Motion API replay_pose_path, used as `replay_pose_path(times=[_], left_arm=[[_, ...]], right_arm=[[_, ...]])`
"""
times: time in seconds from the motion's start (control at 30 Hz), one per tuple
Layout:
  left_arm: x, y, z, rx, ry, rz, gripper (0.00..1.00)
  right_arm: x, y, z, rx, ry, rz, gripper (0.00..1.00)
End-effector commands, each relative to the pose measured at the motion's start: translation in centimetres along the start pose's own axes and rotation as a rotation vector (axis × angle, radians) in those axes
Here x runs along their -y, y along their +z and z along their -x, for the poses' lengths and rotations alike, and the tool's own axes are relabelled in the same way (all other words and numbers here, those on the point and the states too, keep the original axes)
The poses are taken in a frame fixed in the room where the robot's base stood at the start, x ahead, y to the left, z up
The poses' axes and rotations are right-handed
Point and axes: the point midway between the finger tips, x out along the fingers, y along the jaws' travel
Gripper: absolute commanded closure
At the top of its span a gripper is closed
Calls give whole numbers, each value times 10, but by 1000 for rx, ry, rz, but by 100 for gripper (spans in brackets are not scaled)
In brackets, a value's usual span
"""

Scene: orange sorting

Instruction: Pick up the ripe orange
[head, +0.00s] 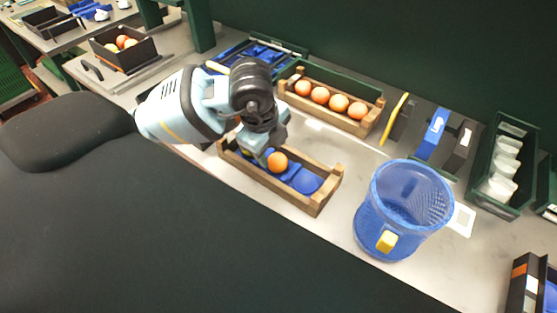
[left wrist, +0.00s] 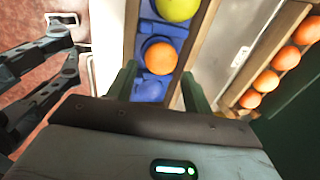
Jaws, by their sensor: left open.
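An orange fruit (head: 277,162) sits in a blue-lined wooden crate (head: 318,206) on the bench. My left gripper (head: 266,158) is over this crate, pointing down close beside the fruit in the head view. In the left wrist view, the orange fruit (left wrist: 160,58) shows in the gap beyond the two dark green fingers of my open left gripper (left wrist: 160,82). Contact cannot be told. A yellow-green fruit (left wrist: 178,6) lies further along the same crate; in the head view it is hidden by my arm.
A wooden crate (head: 368,127) with several oranges stands behind. A blue mesh basket (head: 378,205) with a yellow tag stands to the right. Green trays and tools line the back wall. Bare bench (head: 345,152) lies between the crates and the basket.

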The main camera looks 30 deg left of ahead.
Motion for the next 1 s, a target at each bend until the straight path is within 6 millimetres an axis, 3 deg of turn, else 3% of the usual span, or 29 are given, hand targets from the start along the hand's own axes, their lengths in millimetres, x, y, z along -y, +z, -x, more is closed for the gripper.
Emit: replay_pose_path(times=[0.17,0.53,0.83,1.0], left_arm=[[0,0,-4,-1,0,-1,49],[2,-2,-50,-1,1,0,49],[2,-2,-54,-1,-1,-2,49],[2,-2,-54,-1,-2,-2,70]], right_arm=[[0,-2,-1,-3,0,0,25],[0,1,-2,1,-1,-1,25],[1,-1,-1,-1,-1,-2,25],[1,-1,-1,-2,-1,-2,25]])
